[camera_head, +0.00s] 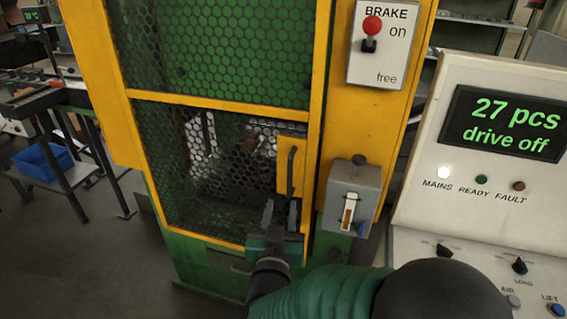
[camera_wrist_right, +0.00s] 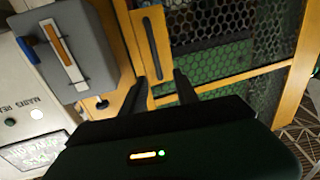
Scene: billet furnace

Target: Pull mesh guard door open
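The mesh guard door (camera_head: 218,101) has a yellow frame with black hexagonal mesh and stands in the yellow and green machine housing. It looks shut. Its dark vertical bar handle (camera_head: 291,170) sits on a yellow plate at the door's lower right. My right gripper (camera_head: 281,206) is just below the handle, fingers pointing up towards it. In the right wrist view the gripper (camera_wrist_right: 160,84) is open, with the handle (camera_wrist_right: 152,48) lined up between and beyond its fingertips. I cannot tell whether it touches. My left gripper is not in view.
A grey latch box (camera_head: 353,197) is close right of the handle. Above it is a brake panel (camera_head: 383,45) with a red-knobbed lever. A control console (camera_head: 480,190) reading "drive off" stands at right. A blue bin (camera_head: 42,162) is on a rack at left; floor before it is clear.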

